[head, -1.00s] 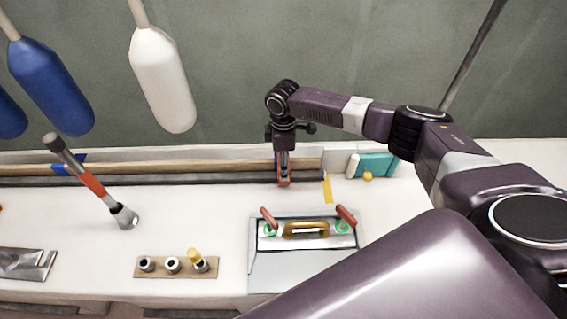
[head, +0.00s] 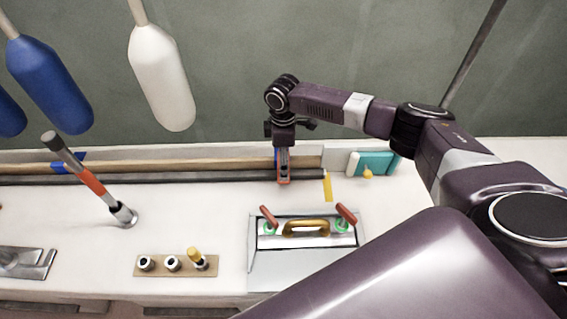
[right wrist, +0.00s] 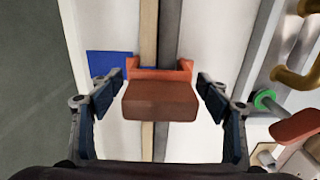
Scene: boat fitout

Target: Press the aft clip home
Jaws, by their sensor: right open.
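The clip (right wrist: 160,98) is an orange-red bracket with a thick block towards the camera. In the right wrist view it sits across a wooden batten (right wrist: 149,30) and a dark grey bar (right wrist: 168,30). I cannot tell how deep it is seated. My right gripper (right wrist: 160,98) is open, with one finger on each side of the clip and a gap to both. In the head view the right gripper (head: 283,172) points down over the batten and bar and hides most of the clip. My left gripper is not in view.
A grey plate with a brass handle (head: 306,227) and two red levers (head: 346,213) lies in front. A block with sockets (head: 178,267) and a tilted tool (head: 92,182) stand to the left. Fenders (head: 160,75) hang behind. A teal box (head: 378,163) lies to the right.

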